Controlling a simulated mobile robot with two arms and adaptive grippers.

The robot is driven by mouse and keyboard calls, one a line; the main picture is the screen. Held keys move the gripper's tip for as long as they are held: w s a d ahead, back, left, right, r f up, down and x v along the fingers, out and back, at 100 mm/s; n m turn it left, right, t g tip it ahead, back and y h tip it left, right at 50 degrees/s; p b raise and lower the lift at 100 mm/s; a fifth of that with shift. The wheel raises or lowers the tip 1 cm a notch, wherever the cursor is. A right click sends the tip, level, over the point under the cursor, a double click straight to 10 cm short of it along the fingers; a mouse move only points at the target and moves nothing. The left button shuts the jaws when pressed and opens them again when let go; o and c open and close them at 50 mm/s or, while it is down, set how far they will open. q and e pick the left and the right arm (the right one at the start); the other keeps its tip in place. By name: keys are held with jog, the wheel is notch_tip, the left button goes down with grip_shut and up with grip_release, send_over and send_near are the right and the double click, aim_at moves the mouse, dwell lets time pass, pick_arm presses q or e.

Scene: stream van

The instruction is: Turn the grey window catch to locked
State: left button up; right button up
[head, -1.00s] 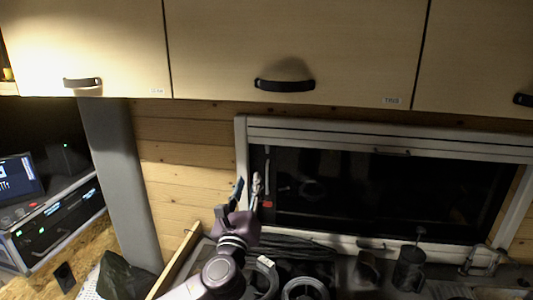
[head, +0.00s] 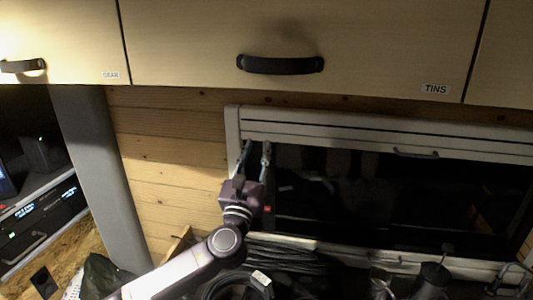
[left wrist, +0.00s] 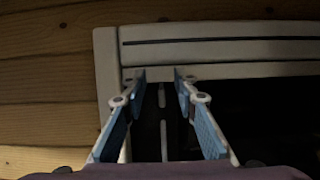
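The window catch shows in the left wrist view as narrow grey upright pieces (left wrist: 164,137) near the left side of the window, between my finger pads. In the head view it is mostly hidden behind my left gripper (head: 257,150); a small red mark (head: 267,208) shows below. My left gripper is open, its fingers pointing at the upper left part of the window (head: 395,205). In the left wrist view its blue-padded fingers (left wrist: 159,76) stand apart on either side of the catch. I cannot tell whether they touch it. My right gripper is not in view.
Overhead cupboards with dark handles (head: 281,65) hang above the window. A grey post (head: 100,170) and rack equipment (head: 40,225) stand at the left. Coiled black cable (head: 285,253) and a dark press-like jug (head: 432,280) lie below the window.

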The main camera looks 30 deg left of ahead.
pick_arm(q)
notch_tip(320, 180, down, 6)
jog(key=b, duration=0.6)
jog(key=p+x, duration=0.2)
jog(key=x, duration=0.5)
jog(key=shift+w+p, duration=0.35)
jog(key=shift+w, duration=0.1)
jog(key=shift+a, duration=0.1)
grip_shut()
